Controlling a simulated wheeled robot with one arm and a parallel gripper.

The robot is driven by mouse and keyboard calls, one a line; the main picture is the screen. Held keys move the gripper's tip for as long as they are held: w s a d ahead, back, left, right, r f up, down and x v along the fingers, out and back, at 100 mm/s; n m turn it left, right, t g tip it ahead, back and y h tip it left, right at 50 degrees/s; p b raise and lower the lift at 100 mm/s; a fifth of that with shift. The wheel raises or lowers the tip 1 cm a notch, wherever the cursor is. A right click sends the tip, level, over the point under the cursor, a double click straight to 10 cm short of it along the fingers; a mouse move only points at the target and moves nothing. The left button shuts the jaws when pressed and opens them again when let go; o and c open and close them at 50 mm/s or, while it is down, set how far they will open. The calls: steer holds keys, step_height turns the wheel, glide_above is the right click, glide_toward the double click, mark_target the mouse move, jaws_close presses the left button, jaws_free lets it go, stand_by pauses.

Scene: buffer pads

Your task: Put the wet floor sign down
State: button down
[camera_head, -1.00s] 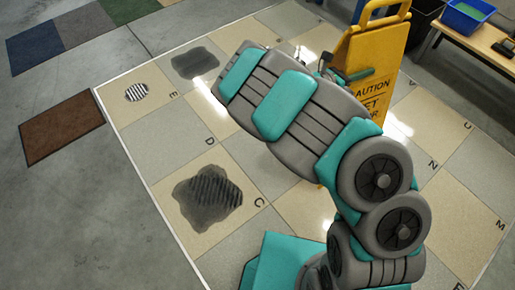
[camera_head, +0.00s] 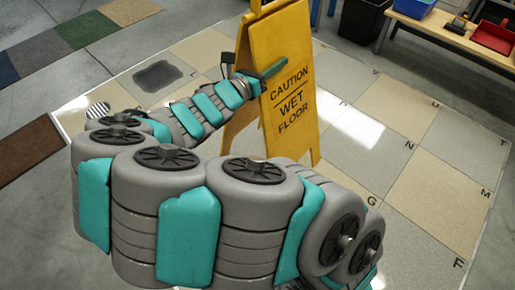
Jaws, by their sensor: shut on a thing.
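The wet floor sign (camera_head: 292,100) is a yellow folding board with the words CAUTION WET FLOOR, upper middle in the head view. It stands upright, its front panel turned toward the lower right, its rear panel showing at left. My gripper (camera_head: 268,72) is shut on the sign at the upper left edge of the front panel, below the top handle.
Lettered beige and grey tiles (camera_head: 440,190) lie clear to the right. A dark wet patch (camera_head: 158,76) and a round drain grate (camera_head: 98,109) are at the left. A bench (camera_head: 440,32) with a red tray (camera_head: 493,37) and a black bin (camera_head: 362,20) stand at the back right.

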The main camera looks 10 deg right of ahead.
steer(key=shift+s+d+b, duration=0.35)
steer(key=shift+s+b, duration=0.25)
steer(key=shift+s, duration=0.3)
steer(key=w+a+f, duration=0.1)
steer(key=w+f, duration=0.1)
steer(key=w, duration=0.6)
steer(key=w+a+f+b, duration=0.1)
steer(key=w+f, duration=0.2)
steer(key=w, duration=0.4)
steer(key=shift+w+a, duration=0.25)
steer(key=shift+w, duration=0.15)
steer(key=shift+f, duration=0.15)
steer(key=c, duration=0.9)
jaws_free()
